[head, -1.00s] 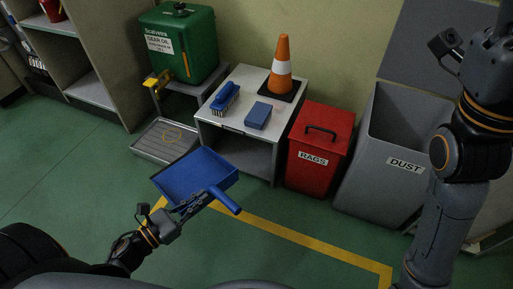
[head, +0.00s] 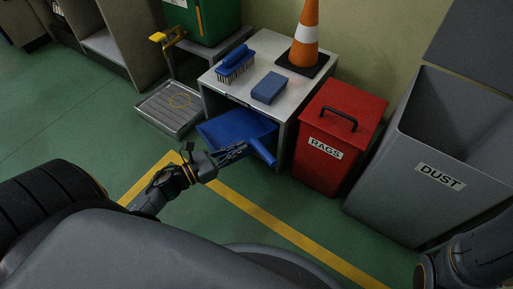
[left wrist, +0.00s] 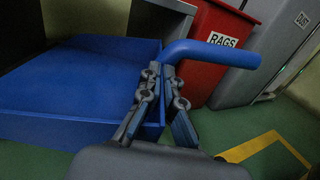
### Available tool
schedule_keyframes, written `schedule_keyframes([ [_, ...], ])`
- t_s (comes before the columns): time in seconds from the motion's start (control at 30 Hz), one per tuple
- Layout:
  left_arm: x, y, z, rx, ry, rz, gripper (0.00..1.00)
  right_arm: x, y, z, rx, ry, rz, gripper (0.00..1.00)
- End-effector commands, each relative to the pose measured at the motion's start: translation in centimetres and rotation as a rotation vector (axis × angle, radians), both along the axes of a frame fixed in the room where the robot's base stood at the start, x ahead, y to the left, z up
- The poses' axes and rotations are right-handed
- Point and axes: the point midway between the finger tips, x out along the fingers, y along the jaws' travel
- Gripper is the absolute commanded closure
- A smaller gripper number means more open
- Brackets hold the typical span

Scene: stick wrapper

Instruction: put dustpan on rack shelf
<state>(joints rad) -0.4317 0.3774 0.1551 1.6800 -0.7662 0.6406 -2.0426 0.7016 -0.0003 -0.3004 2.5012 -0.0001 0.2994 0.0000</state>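The blue dustpan (head: 228,133) is held by my left gripper (head: 236,153), which is shut on it near the base of its handle. In the left wrist view the fingers (left wrist: 165,85) close there, with the pan (left wrist: 60,95) to the left and the handle pointing right. The pan is at the open front of the small grey stand (head: 225,91), below its top. The stand's edge hides part of the pan, and I cannot tell whether it touches the stand. My right gripper is out of view.
A brush (head: 236,66), a blue block (head: 269,88) and an orange cone (head: 305,40) stand on the stand's top. A red RAGS bin (head: 338,133) and grey DUST bin (head: 430,165) are to its right. A metal tray (head: 172,108) lies on the floor left.

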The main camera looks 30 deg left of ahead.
Motion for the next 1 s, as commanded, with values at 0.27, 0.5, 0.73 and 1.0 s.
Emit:
schedule_keyframes([
  [0.27,5.1,-0.8,-5.1,0.001,-0.003,-0.001,1.0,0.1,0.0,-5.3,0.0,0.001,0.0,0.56],
  [0.5,6.3,-1.0,-6.1,0.001,-0.003,0.0,1.0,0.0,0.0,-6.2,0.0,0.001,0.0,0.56],
  [0.73,7.0,-1.1,-9.3,0.0,0.0,0.0,1.0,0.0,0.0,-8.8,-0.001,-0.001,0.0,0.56],
  [1.0,7.0,-1.1,-9.8,0.0,-0.001,-0.001,1.0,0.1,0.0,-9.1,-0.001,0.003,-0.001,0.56],
])
